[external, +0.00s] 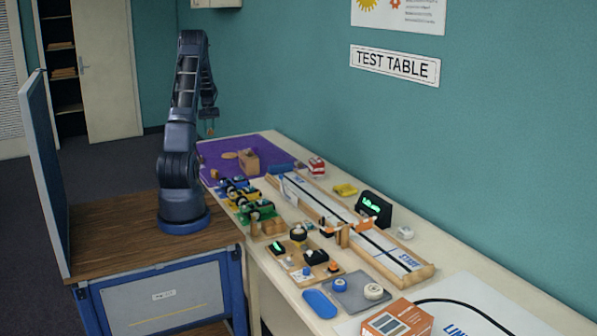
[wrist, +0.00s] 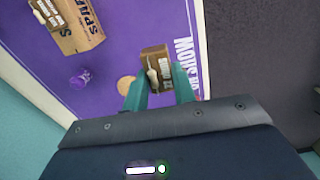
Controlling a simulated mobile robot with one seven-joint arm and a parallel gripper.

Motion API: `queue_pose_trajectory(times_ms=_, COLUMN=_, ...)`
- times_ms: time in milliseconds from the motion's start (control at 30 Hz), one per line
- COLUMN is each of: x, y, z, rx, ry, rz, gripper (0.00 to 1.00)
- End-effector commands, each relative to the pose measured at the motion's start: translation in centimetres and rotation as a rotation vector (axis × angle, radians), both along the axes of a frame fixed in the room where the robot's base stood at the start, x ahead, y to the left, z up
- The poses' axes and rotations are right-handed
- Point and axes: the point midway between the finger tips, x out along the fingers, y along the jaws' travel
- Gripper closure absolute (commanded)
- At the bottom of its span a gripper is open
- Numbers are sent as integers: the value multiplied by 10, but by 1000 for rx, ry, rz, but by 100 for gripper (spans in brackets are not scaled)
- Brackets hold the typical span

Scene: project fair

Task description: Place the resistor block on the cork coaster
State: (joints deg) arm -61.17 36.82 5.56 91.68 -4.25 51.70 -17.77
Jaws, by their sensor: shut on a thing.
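The resistor block is a small brown block with a pale part on top; in the wrist view (wrist: 153,57) it sits between my teal fingertips. My gripper (wrist: 160,80) is shut on it. In the external view my gripper (external: 210,122) hangs above the far end of the table, with the small brown block (external: 210,132) at its tips. The cork coaster is a round tan disc on the purple mat; it shows in the external view (external: 229,155) and beside my left finger in the wrist view (wrist: 124,84), where the finger partly hides it.
A cardboard box (wrist: 82,35) with a similar brown block in it stands on the purple mat (wrist: 125,25). A small purple object (wrist: 79,79) is near the coaster. In the external view, a long wooden track (external: 325,212) and several gadgets fill the nearer table.

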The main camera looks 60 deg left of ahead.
Motion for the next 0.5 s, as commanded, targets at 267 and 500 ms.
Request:
queue_pose_trajectory(times_ms=267, x=51, y=61, z=3, rx=1, ry=-1, rz=34, gripper=96)
queue_pose_trajectory(times_ms=500, x=96, y=102, z=6, rx=2, ry=-1, rz=57, gripper=96)
